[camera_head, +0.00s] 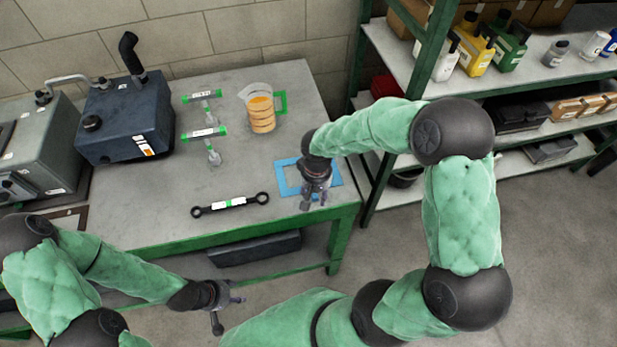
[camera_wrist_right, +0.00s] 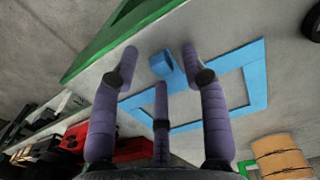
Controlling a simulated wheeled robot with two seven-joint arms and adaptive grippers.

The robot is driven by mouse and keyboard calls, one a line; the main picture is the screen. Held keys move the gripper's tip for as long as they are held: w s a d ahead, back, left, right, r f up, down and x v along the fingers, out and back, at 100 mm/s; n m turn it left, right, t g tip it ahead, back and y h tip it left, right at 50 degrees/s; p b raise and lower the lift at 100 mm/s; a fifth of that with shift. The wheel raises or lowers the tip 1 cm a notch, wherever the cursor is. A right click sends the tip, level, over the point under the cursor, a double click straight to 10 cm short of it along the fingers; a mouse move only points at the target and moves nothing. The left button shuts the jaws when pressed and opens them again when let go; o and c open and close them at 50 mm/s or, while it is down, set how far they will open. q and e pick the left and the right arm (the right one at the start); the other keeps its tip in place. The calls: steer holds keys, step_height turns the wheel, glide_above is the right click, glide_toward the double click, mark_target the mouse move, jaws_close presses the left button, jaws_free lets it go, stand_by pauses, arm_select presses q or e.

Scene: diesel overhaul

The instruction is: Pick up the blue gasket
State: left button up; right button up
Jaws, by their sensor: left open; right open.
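The blue gasket (camera_head: 283,180) is a flat rectangular frame lying on the grey workbench near its right front corner. My right gripper (camera_head: 313,198) is above it and covers part of it in the head view. In the right wrist view the gasket (camera_wrist_right: 258,75) lies beyond the three spread fingers of the gripper (camera_wrist_right: 160,68), and a small raised blue tab (camera_wrist_right: 161,66) on its edge shows between the fingertips. The fingers are open with nothing between them that I can see held; contact cannot be told. My left gripper (camera_head: 236,303) is open and empty, in front of the bench.
A shelf unit with bottles (camera_head: 475,50) stands at the right.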

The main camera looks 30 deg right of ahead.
steer(key=shift+f, duration=0.4)
jaws_close()
steer(key=shift+r, duration=0.1)
